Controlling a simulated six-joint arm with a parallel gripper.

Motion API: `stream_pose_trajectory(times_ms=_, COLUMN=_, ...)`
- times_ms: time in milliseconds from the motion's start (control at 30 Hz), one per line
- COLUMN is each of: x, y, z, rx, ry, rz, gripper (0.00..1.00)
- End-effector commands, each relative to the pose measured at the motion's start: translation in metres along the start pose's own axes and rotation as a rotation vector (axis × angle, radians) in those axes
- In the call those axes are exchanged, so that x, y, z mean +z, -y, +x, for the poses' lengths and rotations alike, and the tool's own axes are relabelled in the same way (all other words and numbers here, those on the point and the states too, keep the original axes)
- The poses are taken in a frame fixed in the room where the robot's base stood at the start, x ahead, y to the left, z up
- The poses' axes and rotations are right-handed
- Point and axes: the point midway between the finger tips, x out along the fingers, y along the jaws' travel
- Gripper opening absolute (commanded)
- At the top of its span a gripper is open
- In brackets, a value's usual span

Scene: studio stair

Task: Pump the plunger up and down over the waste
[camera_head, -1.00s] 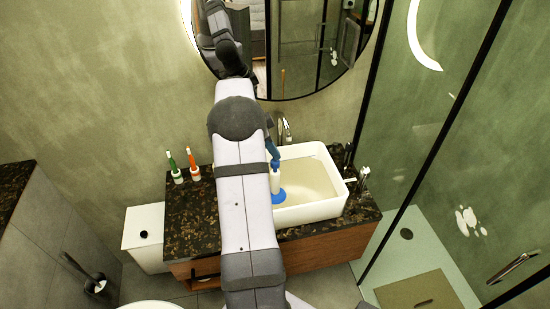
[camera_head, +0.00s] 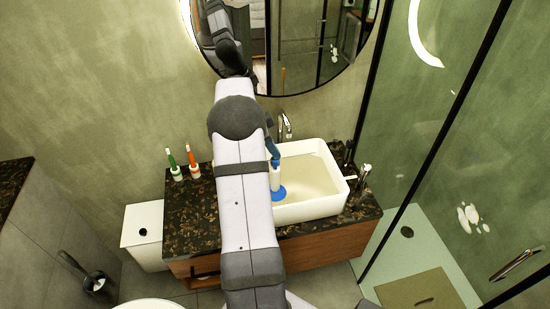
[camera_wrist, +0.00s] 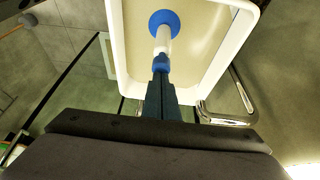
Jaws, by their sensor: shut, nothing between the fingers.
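The plunger has a white handle (camera_head: 275,180) and a blue disc-shaped base (camera_head: 279,194). It stands in the white sink (camera_head: 325,207), with its base on or near the basin floor; I cannot tell if they touch. In the wrist view its white shaft (camera_wrist: 164,38) leads from the blue base (camera_wrist: 163,18) to a blue top (camera_wrist: 161,63). My gripper (camera_wrist: 160,78) is shut, its dark blue fingers at the plunger's top end with nothing between them. In the head view my gripper (camera_head: 272,152) is partly hidden behind my arm.
The sink sits on a dark speckled counter (camera_head: 192,225). A chrome faucet (camera_head: 284,127) stands behind it. Two toothbrushes in holders, one green (camera_head: 173,164) and one orange (camera_head: 191,161), stand at the left. A round mirror (camera_head: 300,50) hangs above, and a glass shower wall is at right.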

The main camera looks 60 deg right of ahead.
Motion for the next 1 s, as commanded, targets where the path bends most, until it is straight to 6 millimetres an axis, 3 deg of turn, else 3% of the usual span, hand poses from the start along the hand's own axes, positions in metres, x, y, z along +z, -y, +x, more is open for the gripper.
stream_pose_trajectory(times_ms=300, x=0.007, y=-0.001, z=0.015, rx=0.003, ry=0.001, rz=-0.001, gripper=0.00)
stream_pose_trajectory(times_ms=1000, x=-0.005, y=-0.001, z=-0.012, rx=0.004, ry=0.001, rz=-0.001, gripper=0.00)
